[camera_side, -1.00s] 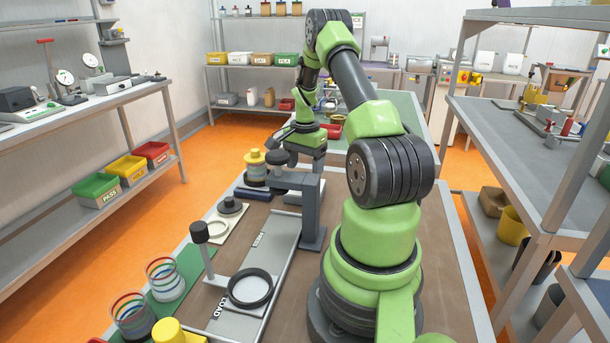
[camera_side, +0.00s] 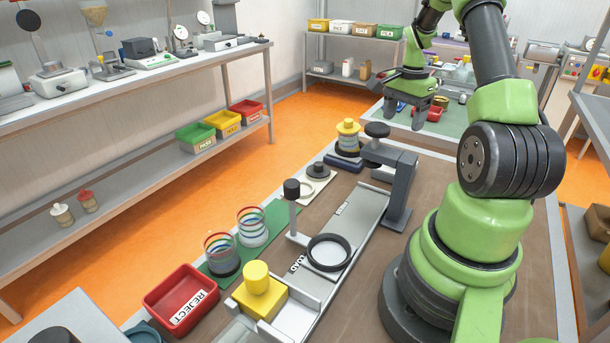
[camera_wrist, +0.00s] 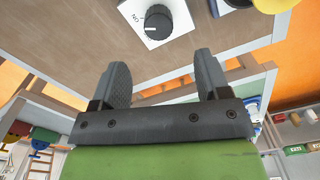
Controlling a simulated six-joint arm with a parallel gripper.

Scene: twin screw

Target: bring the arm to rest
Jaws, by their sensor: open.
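My gripper (camera_side: 408,104) hangs in the air beyond the far end of the brown-topped bench (camera_side: 375,285), past the grey stand (camera_side: 398,185) with a dark round knob. Its two dark fingers stand apart. In the wrist view my gripper (camera_wrist: 160,65) is open, with nothing between the fingers. A white plate with a black dial marked "ON" (camera_wrist: 157,20) lies on the brown surface beyond the fingertips there.
A grey channel holds a dark ring (camera_side: 346,262). Beside it are a black-topped post (camera_side: 292,190), a yellow knobbed block (camera_side: 258,293), a red REJECT bin (camera_side: 180,300) and jars with coloured bands (camera_side: 252,228). A yellow-topped piece (camera_side: 348,130) stands at the far left.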

